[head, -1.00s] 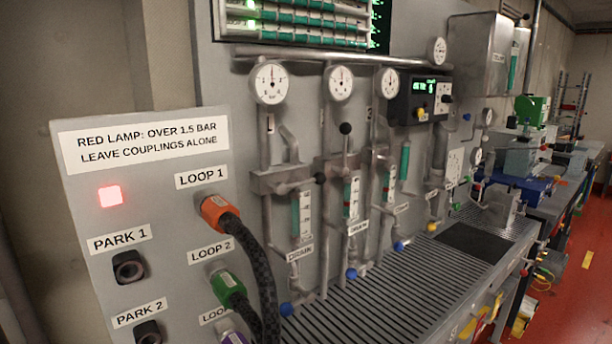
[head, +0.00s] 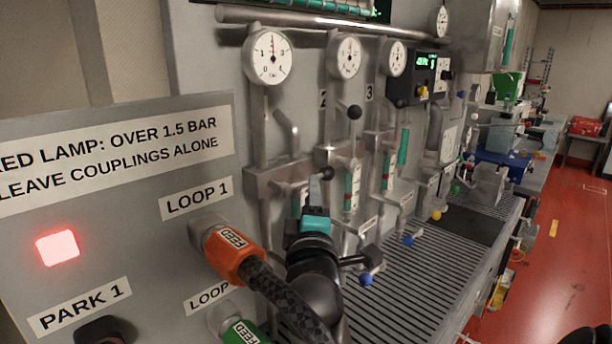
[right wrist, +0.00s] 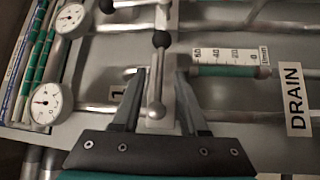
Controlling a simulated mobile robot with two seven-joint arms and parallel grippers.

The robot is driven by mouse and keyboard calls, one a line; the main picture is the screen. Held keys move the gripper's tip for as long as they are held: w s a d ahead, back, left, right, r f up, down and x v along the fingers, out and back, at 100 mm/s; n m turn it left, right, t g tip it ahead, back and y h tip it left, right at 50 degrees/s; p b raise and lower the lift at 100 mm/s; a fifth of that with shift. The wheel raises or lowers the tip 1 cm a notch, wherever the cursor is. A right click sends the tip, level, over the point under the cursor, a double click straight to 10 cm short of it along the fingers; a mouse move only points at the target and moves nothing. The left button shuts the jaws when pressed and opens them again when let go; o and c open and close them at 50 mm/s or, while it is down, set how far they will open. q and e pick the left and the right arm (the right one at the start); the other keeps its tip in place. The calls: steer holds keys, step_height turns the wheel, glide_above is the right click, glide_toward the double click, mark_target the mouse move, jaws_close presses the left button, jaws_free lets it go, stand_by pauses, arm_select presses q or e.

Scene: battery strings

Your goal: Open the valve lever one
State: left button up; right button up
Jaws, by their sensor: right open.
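Valve lever one (right wrist: 155,92) is a silver bar with a black ball end (right wrist: 162,39), beside the label "1" (right wrist: 117,93) in the right wrist view. It lies crosswise to its pipe. In the head view its ball (head: 327,173) points right from the first valve. My right gripper (head: 317,186) is open in front of this valve. In the right wrist view its fingers (right wrist: 160,76) stand on either side of the lever's lower part; whether they touch it I cannot tell. In the head view the gripper and wrist hide part of the first line. My left gripper is not in view.
Gauges (head: 267,56) hang above. The orange LOOP 1 coupling (head: 236,256) and its black hose lie close to my right wrist. A red lamp (head: 57,247) glows on the panel. A slatted tray (head: 410,275) lies below.

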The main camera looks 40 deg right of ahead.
steer(key=shift+x, duration=2.95)
jaws_close()
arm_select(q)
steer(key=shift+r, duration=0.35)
